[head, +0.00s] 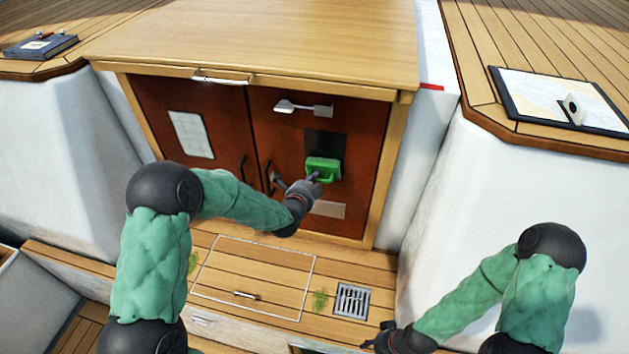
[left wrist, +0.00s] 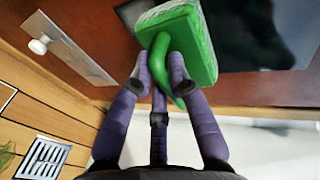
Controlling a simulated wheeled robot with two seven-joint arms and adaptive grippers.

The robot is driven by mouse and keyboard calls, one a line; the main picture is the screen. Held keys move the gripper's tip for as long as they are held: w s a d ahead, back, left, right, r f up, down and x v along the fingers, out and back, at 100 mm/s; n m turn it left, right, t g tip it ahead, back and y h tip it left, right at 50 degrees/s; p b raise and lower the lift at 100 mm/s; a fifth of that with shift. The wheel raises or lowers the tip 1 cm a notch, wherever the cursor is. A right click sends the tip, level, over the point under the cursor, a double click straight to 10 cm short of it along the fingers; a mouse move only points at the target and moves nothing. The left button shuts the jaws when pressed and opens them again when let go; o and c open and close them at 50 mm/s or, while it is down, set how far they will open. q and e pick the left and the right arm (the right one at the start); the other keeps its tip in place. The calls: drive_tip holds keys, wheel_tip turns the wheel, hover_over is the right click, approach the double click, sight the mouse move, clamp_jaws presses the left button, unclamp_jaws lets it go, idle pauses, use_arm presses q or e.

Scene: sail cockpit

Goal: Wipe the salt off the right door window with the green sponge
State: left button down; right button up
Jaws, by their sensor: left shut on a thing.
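The green sponge (head: 323,166) has a handle and is held up at the right door (head: 364,165). My left gripper (head: 318,180) is shut on its handle, and the fingers close round it in the left wrist view (left wrist: 160,65). The right door window (head: 325,142) is dark just above the sponge, with faint grey smears in the left wrist view (left wrist: 265,30). A pale patch (left wrist: 130,12) shows beside the sponge there; I cannot tell whether it is salt. The sponge hides part of the window, and contact is unclear. My right gripper (head: 384,340) is low, away from the doors.
The left door window (head: 192,135) looks whitish. A white latch (head: 303,107) sits above the right window; a pale plate (head: 328,210) is below. Dark handles (head: 268,178) stand out between the doors. A floor grate (head: 351,300) and white side walls (head: 445,200) lie nearby.

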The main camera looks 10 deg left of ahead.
use_arm(q)
drive_tip(key=shift+a+f+b, duration=1.1)
drive_tip(key=shift+f+b, duration=1.9)
drive_tip(key=shift+f, duration=0.1)
drive_tip(key=shift+w+r+p, duration=0.1)
drive_tip(key=shift+r+p, duration=2.05)
drive_tip(key=shift+r, duration=1.95)
drive_tip(key=shift+f, duration=0.1)
drive_tip(key=s, duration=0.6)
drive_tip(key=shift+s+f, duration=0.1)
drive_tip(key=shift+s, duration=0.1)
